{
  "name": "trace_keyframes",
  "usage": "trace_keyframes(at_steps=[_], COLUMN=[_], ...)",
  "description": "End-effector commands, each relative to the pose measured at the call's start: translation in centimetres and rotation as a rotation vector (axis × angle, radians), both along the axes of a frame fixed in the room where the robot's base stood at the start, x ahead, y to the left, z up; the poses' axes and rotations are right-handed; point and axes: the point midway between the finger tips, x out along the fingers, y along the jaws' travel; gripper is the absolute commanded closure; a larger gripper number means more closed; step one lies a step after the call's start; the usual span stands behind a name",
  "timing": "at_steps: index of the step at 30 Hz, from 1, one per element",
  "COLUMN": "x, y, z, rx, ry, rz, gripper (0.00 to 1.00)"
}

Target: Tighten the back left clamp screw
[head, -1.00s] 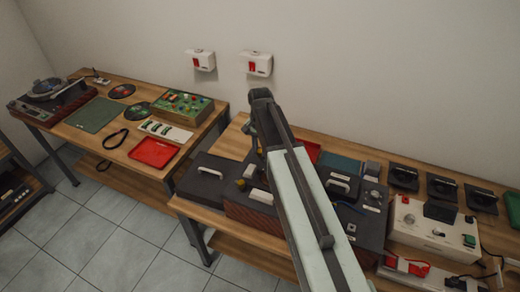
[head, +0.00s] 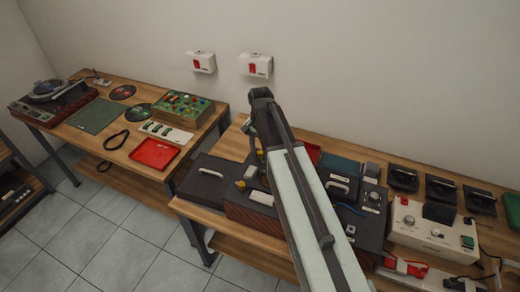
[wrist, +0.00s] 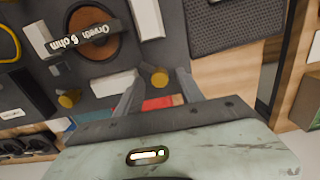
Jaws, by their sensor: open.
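A yellow clamp knob (wrist: 159,77) shows between the fingertips of my gripper (wrist: 158,84) in the wrist view. My gripper is open, with a finger on either side of the knob; I cannot tell whether they touch it. A second yellow knob (wrist: 69,98) lies further left, beside a white bar (wrist: 115,82). Both are by a dark speaker cabinet with a brown cone (wrist: 90,32) and a "6 ohm" label. In the head view, a yellow knob (head: 241,184) shows left of my arm, which hides much of the cabinet.
A white control box (head: 432,232) and several black speaker drivers (head: 440,187) stand to the right. A dark textured panel (wrist: 234,27) lies beside the cabinet. A second table at left holds a red tray (head: 154,153) and a turntable (head: 48,98).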

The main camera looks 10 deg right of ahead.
Motion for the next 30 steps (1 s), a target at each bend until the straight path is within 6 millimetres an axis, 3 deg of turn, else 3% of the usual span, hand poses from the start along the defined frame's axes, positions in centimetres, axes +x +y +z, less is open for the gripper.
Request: trace_keyframes(at_steps=[1,10,30], x=[0.0,0.0,0.0], y=[0.0,0.0,0.0], z=[1.4,6.7,6.7], rx=[0.0,0.0,0.0], ry=[0.0,0.0,0.0], rz=[0.0,-0.001,-0.001], gripper=[0.55,0.55,0.55])
